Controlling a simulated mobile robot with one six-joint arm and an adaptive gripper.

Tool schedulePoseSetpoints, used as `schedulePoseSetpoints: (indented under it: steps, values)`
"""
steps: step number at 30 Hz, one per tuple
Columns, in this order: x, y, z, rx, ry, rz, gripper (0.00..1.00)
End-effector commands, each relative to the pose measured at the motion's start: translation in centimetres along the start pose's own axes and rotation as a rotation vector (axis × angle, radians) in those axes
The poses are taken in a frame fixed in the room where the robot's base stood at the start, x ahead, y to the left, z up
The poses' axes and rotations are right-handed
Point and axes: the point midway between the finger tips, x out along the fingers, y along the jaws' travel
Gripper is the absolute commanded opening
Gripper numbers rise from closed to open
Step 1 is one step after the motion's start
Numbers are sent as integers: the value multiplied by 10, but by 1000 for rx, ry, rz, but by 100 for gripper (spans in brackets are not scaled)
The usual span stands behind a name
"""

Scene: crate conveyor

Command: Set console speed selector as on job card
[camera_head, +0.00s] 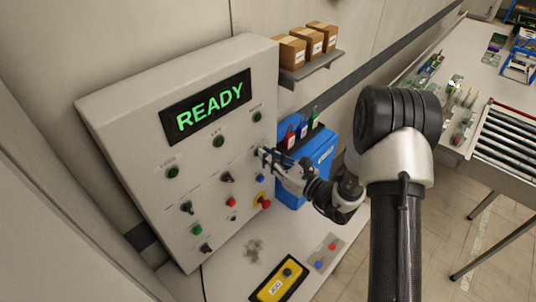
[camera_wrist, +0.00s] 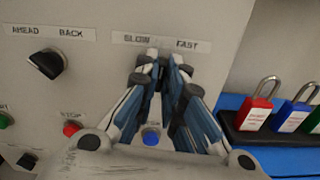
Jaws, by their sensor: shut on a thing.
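The console (camera_head: 112,112) is a grey slanted panel with a lit green READY display (camera_head: 210,106). My gripper (camera_head: 264,158) is at its right side. In the wrist view my gripper (camera_wrist: 163,65) is shut between and just below the SLOW label (camera_wrist: 136,39) and the FAST label. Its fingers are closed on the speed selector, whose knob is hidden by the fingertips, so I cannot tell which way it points. A black AHEAD/BACK selector (camera_wrist: 47,62) sits to its left and turns diagonally. I cannot make out a readable job card.
A blue button (camera_wrist: 151,136) and a red button (camera_wrist: 72,129) lie below my fingers. A red mushroom button (camera_head: 265,203) is close under the gripper. Padlocks (camera_wrist: 258,109) hang right, on a blue box (camera_head: 323,158). A yellow control box (camera_head: 277,284) lies on the bench.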

Motion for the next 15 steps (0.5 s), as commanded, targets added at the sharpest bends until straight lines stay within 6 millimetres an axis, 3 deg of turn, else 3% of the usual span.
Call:
schedulePoseSetpoints:
  steps: [15]
  values:
    - [0, -2, 1, 455, 0, 0, 0]
